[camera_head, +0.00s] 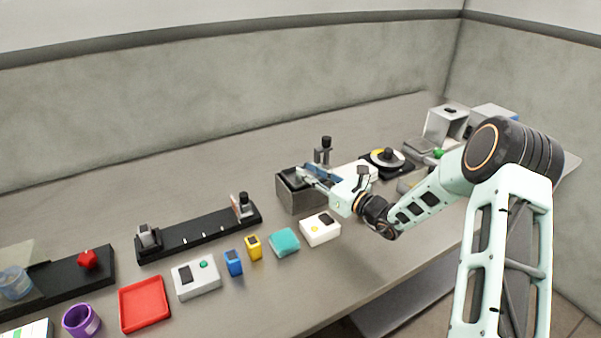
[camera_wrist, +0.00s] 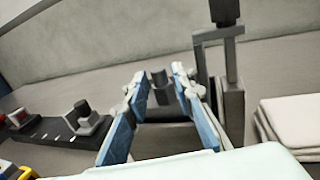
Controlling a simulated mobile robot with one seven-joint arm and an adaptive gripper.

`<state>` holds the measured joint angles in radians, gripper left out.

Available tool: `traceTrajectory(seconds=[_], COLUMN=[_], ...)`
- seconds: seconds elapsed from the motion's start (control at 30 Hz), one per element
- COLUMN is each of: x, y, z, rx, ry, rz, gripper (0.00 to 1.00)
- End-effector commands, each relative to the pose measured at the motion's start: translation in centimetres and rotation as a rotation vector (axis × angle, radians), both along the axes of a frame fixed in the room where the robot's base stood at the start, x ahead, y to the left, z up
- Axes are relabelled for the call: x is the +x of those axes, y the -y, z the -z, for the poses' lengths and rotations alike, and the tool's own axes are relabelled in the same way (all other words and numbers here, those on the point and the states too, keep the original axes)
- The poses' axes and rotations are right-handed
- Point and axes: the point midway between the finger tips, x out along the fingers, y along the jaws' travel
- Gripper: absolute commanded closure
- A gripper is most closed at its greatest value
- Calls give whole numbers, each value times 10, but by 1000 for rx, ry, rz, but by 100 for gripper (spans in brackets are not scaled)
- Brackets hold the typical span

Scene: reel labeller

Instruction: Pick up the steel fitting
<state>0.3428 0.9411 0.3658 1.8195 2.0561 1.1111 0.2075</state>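In the wrist view a small dark grey cylinder (camera_wrist: 160,80), which looks like the steel fitting, stands between my fingertips with a gap on each side. My gripper (camera_wrist: 160,78) is open, its two blue-padded fingers apart. In the head view my gripper (camera_head: 307,174) reaches left over a grey open-topped metal box (camera_head: 298,201). The fitting is not clearly visible there, as the fingers and box wall cover that spot. I cannot tell how deep the fitting sits in the box.
A dark post clamp (camera_head: 323,150) stands just behind the box; it rises close to my right finger in the wrist view (camera_wrist: 232,80). A white device (camera_head: 320,228), a teal block (camera_head: 284,242) and a black rail (camera_head: 200,232) lie nearby. A reel unit (camera_head: 387,160) stands to the right.

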Motion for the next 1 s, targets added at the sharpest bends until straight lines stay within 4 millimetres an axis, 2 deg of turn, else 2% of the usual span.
traceTrajectory(seconds=[0.03,0.2,0.5,0.7,1.0], x=[4,19,22,22,22], y=[-10,-25,-28,-28,-27], z=[0,1,1,1,1], rx=[1,0,-1,-1,-1], ry=[-1,0,0,0,1], rz=[-4,-2,-1,-1,-1], gripper=[77,77,77,99,100])
